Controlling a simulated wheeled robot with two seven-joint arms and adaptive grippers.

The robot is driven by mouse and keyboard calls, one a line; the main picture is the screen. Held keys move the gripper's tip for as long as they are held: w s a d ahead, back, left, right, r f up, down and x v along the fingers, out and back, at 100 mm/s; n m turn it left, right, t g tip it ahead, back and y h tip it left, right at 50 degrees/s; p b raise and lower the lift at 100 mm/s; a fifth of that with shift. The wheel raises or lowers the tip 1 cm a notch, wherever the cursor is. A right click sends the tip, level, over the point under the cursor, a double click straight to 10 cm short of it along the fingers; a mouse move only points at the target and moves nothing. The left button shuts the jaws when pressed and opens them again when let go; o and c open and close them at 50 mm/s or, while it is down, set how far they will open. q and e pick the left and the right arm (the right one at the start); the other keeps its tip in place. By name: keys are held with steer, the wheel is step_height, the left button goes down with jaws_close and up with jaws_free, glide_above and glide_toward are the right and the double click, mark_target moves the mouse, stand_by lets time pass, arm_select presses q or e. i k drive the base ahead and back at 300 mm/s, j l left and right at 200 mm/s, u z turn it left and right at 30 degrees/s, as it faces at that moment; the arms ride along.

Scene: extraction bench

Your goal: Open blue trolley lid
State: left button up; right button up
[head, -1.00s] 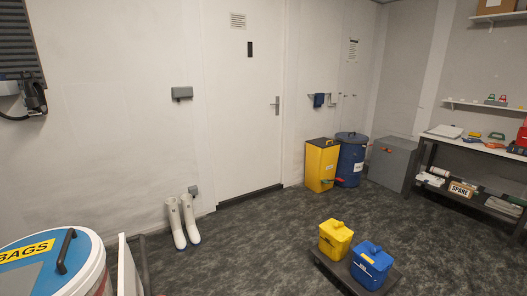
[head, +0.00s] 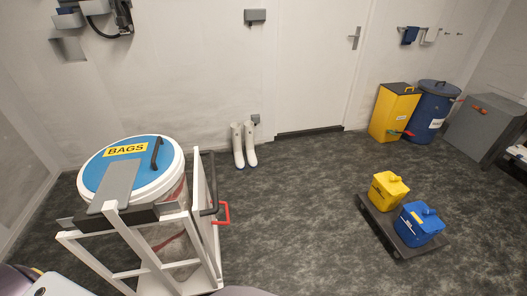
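A round bin labelled BAGS has a blue lid (head: 97,178) with a white rim and a dark bar handle (head: 156,153). The lid lies flat and closed on top. The bin stands in a white trolley frame (head: 152,262) at the lower left. A grey plate (head: 117,183) reaches from the frame over the near part of the lid. A red handle (head: 224,213) sticks out on the frame's right side. Neither of my grippers shows in the head view; only rounded parts, probably of my own body, show along the bottom edge.
A low dark platform (head: 388,240) carries a yellow box (head: 387,190) and a blue box (head: 419,226). White boots (head: 243,146) stand by the wall. A yellow bin (head: 393,112) and a blue drum (head: 433,112) stand at the back right. The middle floor is clear.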

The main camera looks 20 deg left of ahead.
mark_target(126, 170)
steer(key=u, duration=1.05)
